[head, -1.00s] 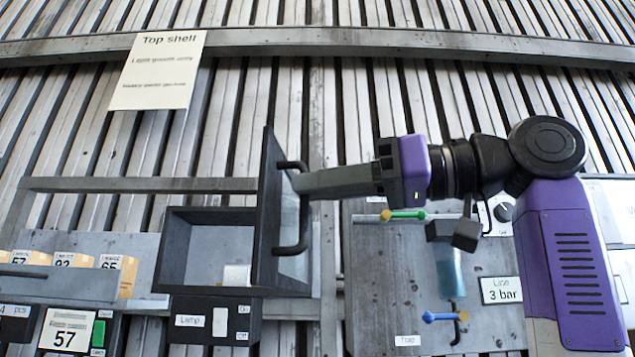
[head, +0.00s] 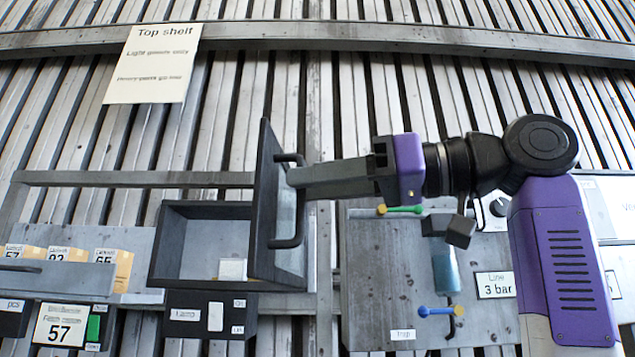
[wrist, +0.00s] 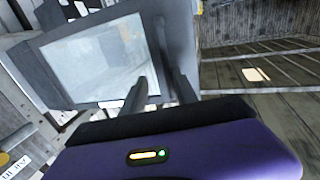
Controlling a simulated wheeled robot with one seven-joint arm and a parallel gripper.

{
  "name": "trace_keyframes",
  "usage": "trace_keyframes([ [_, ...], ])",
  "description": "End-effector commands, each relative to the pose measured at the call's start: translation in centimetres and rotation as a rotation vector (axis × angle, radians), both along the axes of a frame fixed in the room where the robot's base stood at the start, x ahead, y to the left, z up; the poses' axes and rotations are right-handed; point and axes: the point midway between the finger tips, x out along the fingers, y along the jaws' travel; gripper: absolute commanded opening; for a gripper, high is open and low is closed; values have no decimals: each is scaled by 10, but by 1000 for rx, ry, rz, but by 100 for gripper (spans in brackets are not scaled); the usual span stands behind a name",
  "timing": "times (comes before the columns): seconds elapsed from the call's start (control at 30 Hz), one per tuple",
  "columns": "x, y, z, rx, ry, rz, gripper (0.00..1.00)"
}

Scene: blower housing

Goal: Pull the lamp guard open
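The lamp guard (head: 262,215) is a dark-framed door with a clear pane, hinged on the right side of a dark box (head: 168,245). It stands swung far out from the box, whose inside shows. It also shows in the wrist view (wrist: 95,60). A dark bent bar handle (head: 299,222) is on its outer face. My gripper (head: 291,180) is at the upper half of the handle, and a pale finger covers part of the bar. In the wrist view the two fingers (wrist: 160,88) are a little apart at the frame's edge. Whether they clamp the bar is unclear.
A lamp switch box (head: 208,317) is below the guard's box. On the right is a grey panel (head: 380,290) with a green lever (head: 402,209), a blue lever (head: 437,312) and a bluish cylinder. Boxes stand on the left shelf. A rail (head: 320,38) runs above.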

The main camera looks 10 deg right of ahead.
Motion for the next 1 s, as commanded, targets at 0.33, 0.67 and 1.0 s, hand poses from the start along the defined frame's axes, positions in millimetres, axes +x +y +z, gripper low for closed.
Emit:
trace_keyframes([
  [0.33,-17,-40,-2,0,-1,-3,32],
  [0.67,-32,-70,0,1,0,-1,32],
  [1.0,-32,-71,0,1,0,0,32],
])
